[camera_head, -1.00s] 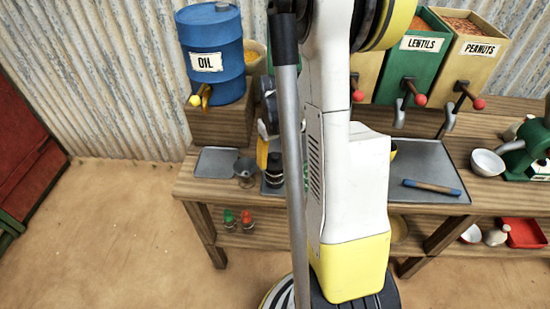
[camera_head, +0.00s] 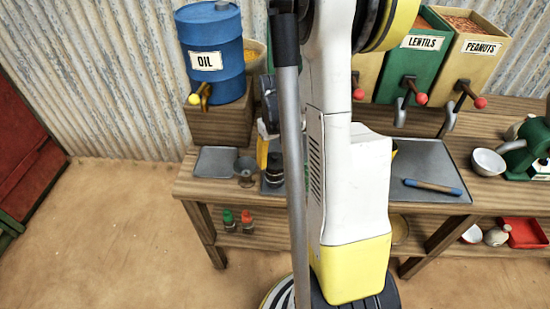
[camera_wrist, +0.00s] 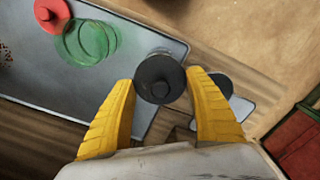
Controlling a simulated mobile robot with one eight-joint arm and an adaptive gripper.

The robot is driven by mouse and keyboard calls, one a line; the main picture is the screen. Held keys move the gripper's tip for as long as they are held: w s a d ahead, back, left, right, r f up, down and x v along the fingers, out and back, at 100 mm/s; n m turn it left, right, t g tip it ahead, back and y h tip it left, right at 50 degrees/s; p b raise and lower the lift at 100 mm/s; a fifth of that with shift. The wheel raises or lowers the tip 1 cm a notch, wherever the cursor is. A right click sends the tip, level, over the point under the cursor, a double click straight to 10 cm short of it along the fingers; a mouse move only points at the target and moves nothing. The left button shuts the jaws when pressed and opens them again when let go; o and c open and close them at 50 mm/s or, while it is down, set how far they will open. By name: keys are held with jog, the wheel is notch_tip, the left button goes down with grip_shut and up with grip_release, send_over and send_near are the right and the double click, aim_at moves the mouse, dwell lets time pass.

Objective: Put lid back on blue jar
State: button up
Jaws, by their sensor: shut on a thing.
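My gripper (camera_wrist: 162,108) has its two yellow fingers on either side of a dark round lid with a knob (camera_wrist: 160,79) in the wrist view. It is shut on this lid. In the head view, one yellow finger shows just left of my arm, above a small dark jar (camera_head: 274,175) at the left end of the large metal tray (camera_head: 433,168). Whether the lid touches the jar cannot be told. No blue on the jar can be made out; the lid hides what lies below it in the wrist view.
A green glass piece (camera_wrist: 88,40) and a red lid-like disc (camera_wrist: 52,14) are on the tray side. A grey metal cup (camera_head: 246,170) stands close left of the jar, beside a small tray (camera_head: 214,160). The blue oil barrel (camera_head: 214,60) stands behind.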

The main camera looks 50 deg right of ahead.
dwell(0.9)
jog(key=o, duration=1.1)
jog(key=shift+o, duration=0.2)
jog(key=shift+r, duration=0.1)
jog(key=shift+r+p, duration=2.35)
jog(key=shift+r, duration=1.1)
jog(key=shift+c, duration=0.3)
grip_shut()
